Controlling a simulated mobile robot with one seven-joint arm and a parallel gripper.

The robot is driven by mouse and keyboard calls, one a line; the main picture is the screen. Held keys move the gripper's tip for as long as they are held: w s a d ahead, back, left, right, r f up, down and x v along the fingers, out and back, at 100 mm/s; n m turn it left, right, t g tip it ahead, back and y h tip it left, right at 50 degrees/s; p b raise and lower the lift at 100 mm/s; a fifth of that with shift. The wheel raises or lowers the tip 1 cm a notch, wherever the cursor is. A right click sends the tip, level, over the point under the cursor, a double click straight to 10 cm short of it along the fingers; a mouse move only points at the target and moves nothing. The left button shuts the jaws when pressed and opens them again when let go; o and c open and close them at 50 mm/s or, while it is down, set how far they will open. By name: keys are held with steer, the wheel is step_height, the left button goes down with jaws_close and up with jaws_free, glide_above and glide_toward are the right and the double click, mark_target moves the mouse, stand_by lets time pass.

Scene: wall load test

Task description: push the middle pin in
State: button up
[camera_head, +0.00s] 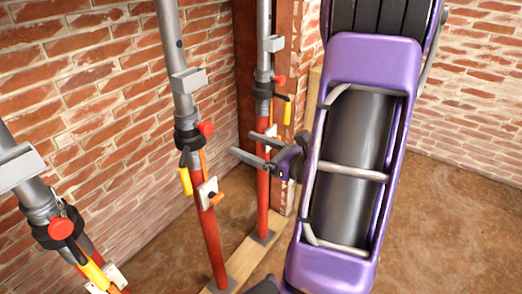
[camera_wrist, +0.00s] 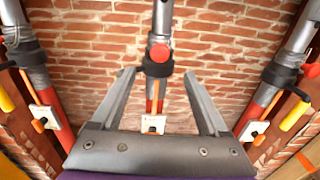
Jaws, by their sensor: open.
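Three upright props stand in a row along the brick wall, grey above and red below. The middle prop (camera_head: 218,245) has a red round-headed pin (camera_head: 206,129) at its black collar; the head stands out from the collar. In the wrist view the pin (camera_wrist: 159,53) shows head-on, just above and between my fingertips. My gripper (camera_head: 243,143) is open and empty, its fingers pointing left toward the middle prop. In the wrist view my gripper (camera_wrist: 158,74) straddles the middle prop's line of sight. I see no contact with the pin; the exact gap is unclear.
The left prop (camera_head: 40,197) and right prop (camera_head: 263,195) have similar red pins. Yellow and orange handles and white plates hang by the collars. A wooden plank (camera_head: 245,262) lies under the props. Bare brown floor (camera_head: 450,220) is free at right.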

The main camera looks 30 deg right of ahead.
steer(key=shift+v, duration=1.65)
steer(key=shift+w+a, duration=0.1)
steer(key=shift+a, duration=0.05)
